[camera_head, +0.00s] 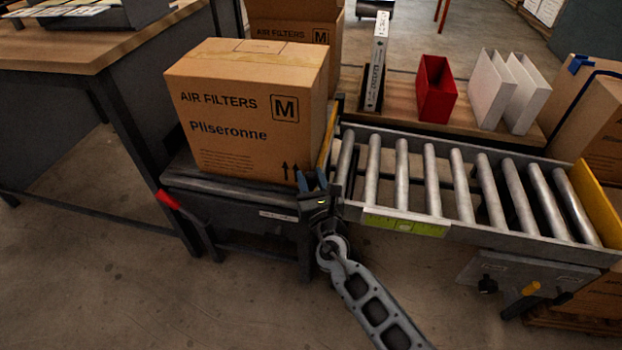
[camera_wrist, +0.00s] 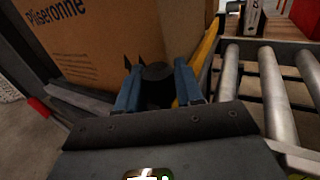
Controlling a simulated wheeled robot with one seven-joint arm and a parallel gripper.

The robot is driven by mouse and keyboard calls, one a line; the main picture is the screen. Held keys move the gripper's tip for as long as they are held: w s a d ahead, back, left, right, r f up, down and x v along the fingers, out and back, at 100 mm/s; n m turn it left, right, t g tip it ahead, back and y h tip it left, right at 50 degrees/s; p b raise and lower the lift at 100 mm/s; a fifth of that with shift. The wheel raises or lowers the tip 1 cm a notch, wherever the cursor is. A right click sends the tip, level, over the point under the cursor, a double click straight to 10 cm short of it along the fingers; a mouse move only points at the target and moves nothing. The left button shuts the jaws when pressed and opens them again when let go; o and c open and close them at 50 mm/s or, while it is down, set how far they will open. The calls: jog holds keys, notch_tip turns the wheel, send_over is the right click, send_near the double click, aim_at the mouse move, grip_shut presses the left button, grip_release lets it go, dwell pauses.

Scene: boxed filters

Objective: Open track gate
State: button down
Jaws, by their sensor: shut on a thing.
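The track gate (camera_head: 328,138) is a narrow yellow plate standing upright across the left end of the roller track (camera_head: 430,182), between the rollers and a big carton. It also shows in the wrist view (camera_wrist: 209,48), just right of my fingers. My gripper (camera_head: 314,182) is at the near end of the gate. In the wrist view its two blue fingers (camera_wrist: 158,88) are closed on a round black knob (camera_wrist: 157,72). How the knob joins the gate is hidden by the fingers.
The carton marked AIR FILTERS M (camera_head: 245,110) stands on a dark platform left of the gate, close to it. A red lever (camera_head: 169,200) sticks out at left. The rollers are empty. A yellow end plate (camera_head: 597,205) closes the track's right end.

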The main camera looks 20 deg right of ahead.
aim_at(309, 151)
jog(key=shift+m+g, duration=0.3)
jog(key=shift+g, duration=0.3)
jog(key=shift+w+d+r+p, duration=0.15)
jog(key=shift+r+p, duration=0.85)
jog(key=shift+p, duration=0.7)
jog(key=shift+w+d+r+p, duration=0.1)
jog(key=shift+w+r+p, duration=0.1)
jog(key=shift+r+p, duration=1.2)
jog(key=shift+w+d+r+p, duration=0.15)
jog(key=shift+r+p, duration=0.5)
jog(key=shift+p, duration=1.35)
jog(key=c, duration=0.8)
grip_release()
jog(key=shift+f, duration=0.15)
jog(key=shift+c, duration=0.2)
jog(key=shift+a, duration=0.1)
jog(key=shift+s, duration=0.15)
jog(key=s+a+p, duration=0.1)
jog(key=s, duration=0.6)
jog(key=shift+s+r, duration=0.2)
jog(key=shift+r, duration=0.25)
jog(key=shift+a, duration=0.1)
